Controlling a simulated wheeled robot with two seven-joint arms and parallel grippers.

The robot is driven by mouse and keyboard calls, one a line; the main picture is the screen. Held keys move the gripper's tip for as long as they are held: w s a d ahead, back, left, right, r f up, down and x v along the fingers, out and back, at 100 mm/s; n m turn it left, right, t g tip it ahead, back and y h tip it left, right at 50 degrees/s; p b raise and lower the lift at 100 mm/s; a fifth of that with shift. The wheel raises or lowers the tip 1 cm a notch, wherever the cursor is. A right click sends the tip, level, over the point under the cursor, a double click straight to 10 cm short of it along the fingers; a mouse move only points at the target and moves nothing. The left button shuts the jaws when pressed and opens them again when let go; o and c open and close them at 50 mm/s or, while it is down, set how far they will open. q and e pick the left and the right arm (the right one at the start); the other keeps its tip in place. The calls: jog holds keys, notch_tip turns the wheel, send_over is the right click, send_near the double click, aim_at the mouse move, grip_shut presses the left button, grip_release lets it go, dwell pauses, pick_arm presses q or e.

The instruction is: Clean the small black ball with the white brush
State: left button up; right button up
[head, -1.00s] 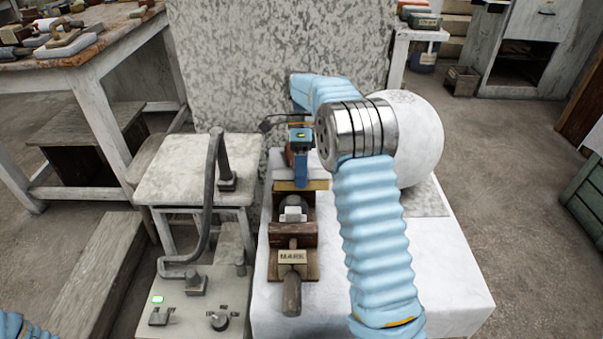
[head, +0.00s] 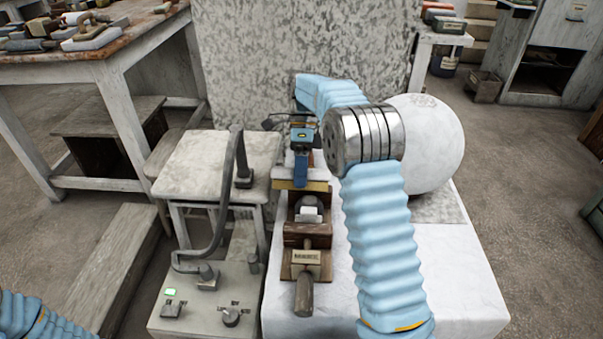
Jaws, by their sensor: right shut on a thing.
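A small dark grey ball (head: 310,202) sits in a brown wooden clamp (head: 307,237) with a handle at its front. A small white patch shows on or just in front of the ball; I cannot tell which. My right gripper (head: 300,172), blue, points down just behind the ball. It is shut on what looks like the white brush (head: 300,185), a pale, yellowish bar lying across below the fingers. The fingertips and the brush's underside are hard to make out. I cannot tell whether the brush touches the ball. My left gripper is out of view; only my left arm shows at bottom left.
A large white sphere (head: 434,150) stands on the white block (head: 440,265), right of my right arm. A grey stand with a bent dark rod (head: 240,160) and a control panel (head: 205,300) are close on the left. A speckled slab (head: 305,45) rises behind.

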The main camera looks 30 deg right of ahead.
aim_at(313, 169)
jog(key=shift+s+d+f, duration=0.15)
jog(key=shift+s+d, duration=0.5)
jog(key=shift+d, duration=0.35)
jog(key=shift+s+d+f, duration=0.1)
jog(key=shift+s+d, duration=0.55)
jog(key=shift+d, duration=0.35)
jog(key=shift+w+a+r, duration=0.25)
jog(key=shift+w+a, duration=0.05)
jog(key=shift+w, duration=0.15)
jog(key=shift+w+a+r, duration=0.2)
jog(key=shift+w+a, duration=0.05)
jog(key=shift+w, duration=0.15)
jog(key=shift+w+a+r, duration=0.15)
jog(key=shift+a+r, duration=0.05)
jog(key=shift+a, duration=0.05)
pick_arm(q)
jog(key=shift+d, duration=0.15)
